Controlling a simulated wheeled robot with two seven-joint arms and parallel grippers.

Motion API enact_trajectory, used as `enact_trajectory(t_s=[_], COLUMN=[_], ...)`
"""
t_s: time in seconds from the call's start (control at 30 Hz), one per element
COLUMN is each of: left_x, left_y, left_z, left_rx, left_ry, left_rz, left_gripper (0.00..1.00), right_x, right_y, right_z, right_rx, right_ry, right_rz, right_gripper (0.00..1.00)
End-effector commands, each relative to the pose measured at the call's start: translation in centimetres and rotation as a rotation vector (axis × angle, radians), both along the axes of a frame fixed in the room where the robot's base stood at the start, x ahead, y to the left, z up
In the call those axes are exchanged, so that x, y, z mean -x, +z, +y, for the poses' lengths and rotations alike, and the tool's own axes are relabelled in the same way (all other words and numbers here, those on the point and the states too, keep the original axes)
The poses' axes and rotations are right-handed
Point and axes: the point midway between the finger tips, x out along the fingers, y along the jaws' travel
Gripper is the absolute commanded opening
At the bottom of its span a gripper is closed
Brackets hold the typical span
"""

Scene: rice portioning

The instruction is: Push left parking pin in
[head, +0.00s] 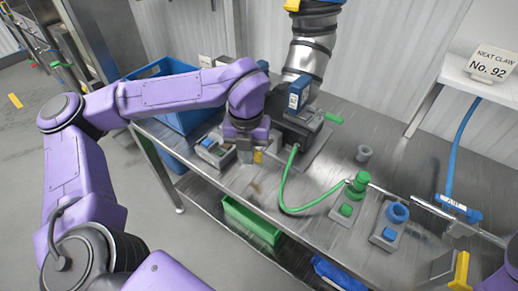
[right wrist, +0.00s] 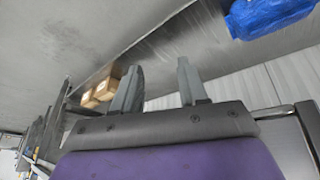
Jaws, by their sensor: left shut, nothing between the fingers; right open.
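My left gripper (head: 245,156) is shut and empty, pointing down at the steel table's near-left part. I cannot tell which part is the left parking pin; the gripper and arm hide part of this spot. I cannot tell whether the gripper touches anything. My right gripper (right wrist: 158,85) shows in the right wrist view, open, with nothing between its fingers.
A dark machine (head: 297,128) with a green handle stands behind the gripper. A green hose (head: 287,200) runs to a green fitting (head: 356,186). A blue ring (head: 397,212) sits farther right. A blue crate (head: 152,72) stands left. Table (head: 290,235) is bare in front.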

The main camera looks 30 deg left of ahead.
Motion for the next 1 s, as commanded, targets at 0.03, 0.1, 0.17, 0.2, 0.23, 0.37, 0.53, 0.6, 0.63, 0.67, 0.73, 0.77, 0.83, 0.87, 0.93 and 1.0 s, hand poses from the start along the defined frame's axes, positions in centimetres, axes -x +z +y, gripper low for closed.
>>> enact_trajectory(t_s=[0.03,0.1,0.17,0.2,0.23,0.37,0.53,0.6,0.63,0.67,0.73,0.77,0.83,0.87,0.93,1.0], left_x=[0.0,0.0,0.0,0.0,0.0,-0.1,-1.1,-1.5,-1.7,-1.9,-2.3,-2.5,-2.9,-3.1,-3.5,-4.0], left_y=[0.0,0.0,0.0,0.0,0.0,0.0,0.1,0.1,0.1,0.1,0.1,0.1,0.1,0.1,0.1,0.1], left_z=[0.0,0.0,0.0,0.0,0.0,0.0,-0.1,-0.2,-0.2,-0.2,-0.2,-0.2,-0.2,-0.2,-0.3,-0.3], left_rx=[0.000,0.000,0.000,0.000,0.000,0.000,0.000,0.000,0.000,0.000,0.000,0.000,0.000,0.000,0.000,0.000], left_ry=[0.000,0.000,0.000,0.000,0.000,0.000,0.001,-0.001,0.000,0.000,0.001,0.000,0.001,0.000,0.000,0.000], left_rz=[0.000,0.000,0.000,0.000,0.000,0.000,0.001,0.001,0.000,0.000,0.000,0.000,0.000,0.000,-0.001,-0.001], left_gripper=[0.00,0.00,0.00,0.00,0.00,0.00,0.00,0.00,0.00,0.00,0.00,0.00,0.00,0.00,0.00,0.00], right_x=[0.0,0.0,0.0,0.0,0.0,0.0,0.0,0.0,0.0,0.0,0.0,0.0,0.0,0.0,0.0,0.0], right_y=[0.0,0.0,0.0,0.0,0.0,0.1,0.4,0.6,0.6,0.7,0.8,0.8,1.0,1.0,1.2,1.3], right_z=[0.0,0.0,0.0,0.0,0.0,0.0,0.0,0.0,0.0,0.0,0.0,0.0,0.0,0.0,0.0,0.0], right_rx=[0.000,0.000,0.000,0.000,0.000,0.000,0.000,0.000,0.000,0.000,0.000,0.000,0.000,0.000,0.000,0.000], right_ry=[0.000,0.000,0.000,0.000,0.000,0.000,0.000,0.000,0.000,0.000,0.000,0.000,0.000,0.000,0.000,0.000], right_rz=[0.000,0.000,0.000,0.000,0.000,0.000,0.000,0.000,0.000,0.000,0.000,0.000,0.000,0.000,0.000,0.000], right_gripper=[0.43,0.43,0.43,0.43,0.43,0.43,0.43,0.43,0.43,0.43,0.43,0.43,0.43,0.43,0.43,0.43])
